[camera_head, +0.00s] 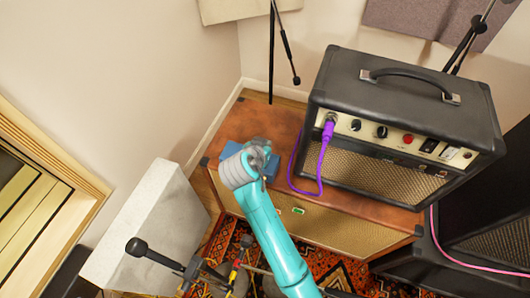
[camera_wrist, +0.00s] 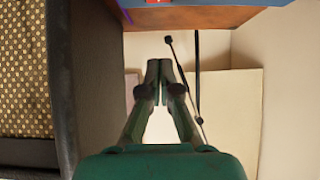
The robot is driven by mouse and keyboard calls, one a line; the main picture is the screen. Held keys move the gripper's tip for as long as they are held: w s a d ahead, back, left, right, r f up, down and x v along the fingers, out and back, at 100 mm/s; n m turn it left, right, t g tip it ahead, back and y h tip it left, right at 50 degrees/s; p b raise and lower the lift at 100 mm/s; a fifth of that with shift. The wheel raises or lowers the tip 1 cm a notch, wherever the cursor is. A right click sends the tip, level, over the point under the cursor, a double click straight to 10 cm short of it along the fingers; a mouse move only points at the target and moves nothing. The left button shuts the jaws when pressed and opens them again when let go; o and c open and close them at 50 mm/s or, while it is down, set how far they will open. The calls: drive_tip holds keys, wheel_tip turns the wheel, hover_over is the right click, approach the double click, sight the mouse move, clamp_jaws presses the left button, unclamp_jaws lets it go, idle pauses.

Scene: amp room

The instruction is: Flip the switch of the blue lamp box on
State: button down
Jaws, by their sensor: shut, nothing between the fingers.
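The blue lamp box (camera_head: 230,150) sits on the brown cabinet top in the head view, left of the amplifier. My arm and wrist cover much of it, and its switch cannot be made out there. In the wrist view a blue strip (camera_wrist: 270,3) runs along the top edge, with a small red part (camera_wrist: 155,1) cut off by the frame; the switch state cannot be told. My gripper (camera_wrist: 160,63) is shut and empty, its fingertips together below that strip in the picture. In the head view my gripper (camera_head: 258,150) is over or beside the box; contact cannot be told.
A black amplifier (camera_head: 395,115) with a purple cable (camera_head: 318,170) stands on the brown cabinet (camera_head: 330,225), close on the right. A pale panel (camera_head: 150,225) stands at left. Microphone stands rise behind and in front. Walls close off the back corner.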

drive_tip(key=w+r+v, duration=0.1)
drive_tip(key=v, duration=0.7)
drive_tip(key=shift+d+r, duration=0.15)
drive_tip(key=shift+r, duration=0.1)
drive_tip(key=shift+w, duration=0.1)
